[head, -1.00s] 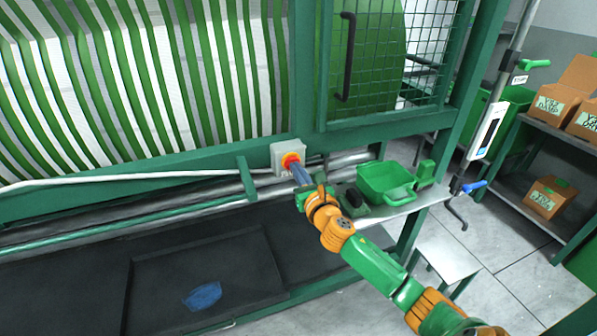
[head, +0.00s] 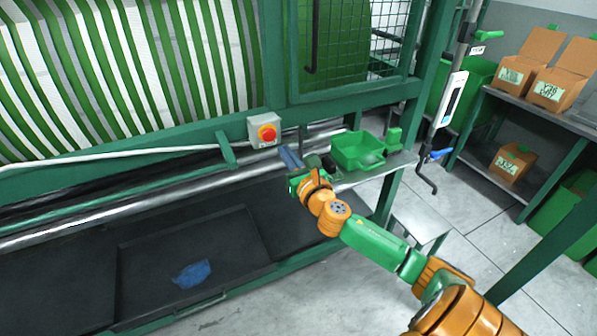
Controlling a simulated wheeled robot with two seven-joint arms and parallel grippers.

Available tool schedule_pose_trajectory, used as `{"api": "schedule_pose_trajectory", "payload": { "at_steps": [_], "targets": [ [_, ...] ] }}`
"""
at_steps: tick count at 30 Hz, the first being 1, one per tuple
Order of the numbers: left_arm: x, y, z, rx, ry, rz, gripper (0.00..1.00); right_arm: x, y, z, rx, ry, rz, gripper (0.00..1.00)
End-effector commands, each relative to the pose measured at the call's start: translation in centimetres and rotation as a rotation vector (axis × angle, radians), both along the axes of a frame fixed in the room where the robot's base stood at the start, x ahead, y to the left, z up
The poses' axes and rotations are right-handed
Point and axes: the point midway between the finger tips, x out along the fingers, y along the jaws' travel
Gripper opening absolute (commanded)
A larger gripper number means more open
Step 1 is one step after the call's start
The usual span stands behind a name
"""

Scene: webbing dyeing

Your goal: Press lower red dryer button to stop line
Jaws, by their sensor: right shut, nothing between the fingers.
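A small gap shows between the fingertips and the button in the picture. The button's face is in clear view. My left gripper is not in view.
A green bin (head: 352,160) stands on a small shelf right of my gripper. A dark tray (head: 195,250) with a blue cloth (head: 193,273) lies below. A rack with cardboard boxes (head: 512,162) stands at the right. Grey floor is open in front.

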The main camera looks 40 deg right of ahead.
Motion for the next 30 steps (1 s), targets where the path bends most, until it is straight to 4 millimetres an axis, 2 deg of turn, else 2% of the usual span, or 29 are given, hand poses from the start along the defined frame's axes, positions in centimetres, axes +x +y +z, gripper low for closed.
{"api": "schedule_pose_trajectory", "payload": {
  "at_steps": [6, 10, 15, 30],
  "targets": [
    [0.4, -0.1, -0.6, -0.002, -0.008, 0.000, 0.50, -4.0, 1.0, -0.3, -0.002, 0.004, 0.003, 0.00],
    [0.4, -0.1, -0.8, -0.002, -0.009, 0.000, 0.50, -5.4, 1.3, -0.2, 0.000, 0.002, 0.002, 0.00],
    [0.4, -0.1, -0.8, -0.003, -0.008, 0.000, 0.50, -6.0, 1.4, 0.0, -0.001, 0.000, 0.001, 0.00],
    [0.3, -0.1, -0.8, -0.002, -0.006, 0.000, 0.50, -5.9, 1.4, 0.0, 0.000, -0.001, 0.001, 0.00]
  ]
}}
